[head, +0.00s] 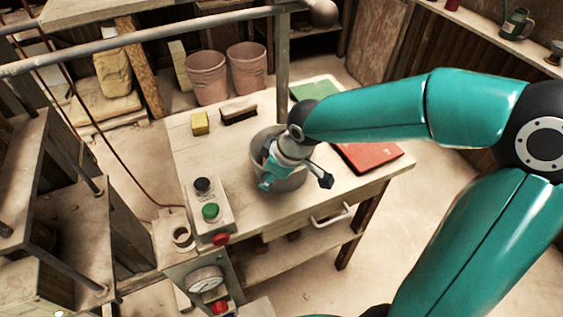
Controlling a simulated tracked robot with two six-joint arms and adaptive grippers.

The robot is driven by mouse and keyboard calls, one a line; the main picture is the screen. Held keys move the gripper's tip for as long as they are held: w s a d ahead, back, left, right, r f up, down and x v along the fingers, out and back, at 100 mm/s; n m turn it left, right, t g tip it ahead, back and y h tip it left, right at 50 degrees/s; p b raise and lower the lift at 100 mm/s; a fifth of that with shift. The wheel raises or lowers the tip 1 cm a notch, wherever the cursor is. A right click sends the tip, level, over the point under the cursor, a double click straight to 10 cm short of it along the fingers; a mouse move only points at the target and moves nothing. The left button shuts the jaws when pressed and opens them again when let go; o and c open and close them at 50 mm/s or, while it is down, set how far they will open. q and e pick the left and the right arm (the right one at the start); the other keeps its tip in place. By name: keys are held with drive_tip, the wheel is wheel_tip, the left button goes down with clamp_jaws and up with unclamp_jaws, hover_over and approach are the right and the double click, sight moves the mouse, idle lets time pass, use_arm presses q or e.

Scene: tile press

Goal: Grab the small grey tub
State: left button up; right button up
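The small grey tub (290,183) stands on the wooden bench, partly hidden behind my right gripper. My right gripper (296,183) comes in from the right and is over the tub. Its fingers are spread apart, one teal and one dark, with the teal one in front of the tub and the dark one past its right side. Whether either finger touches the tub cannot be told. My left gripper is not in view.
A control box (207,208) with buttons stands left of the tub. A yellow sponge (200,123) and a brush (239,113) lie behind it. A red book-like item (366,156) and a green one (314,90) lie to the right. Pink buckets (207,77) stand behind the bench.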

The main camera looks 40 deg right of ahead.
drive_tip(key=shift+f, duration=0.1)
drive_tip(key=shift+c, duration=0.3)
clamp_jaws()
drive_tip(key=shift+w+r, duration=0.1)
drive_tip(key=shift+r, duration=0.1)
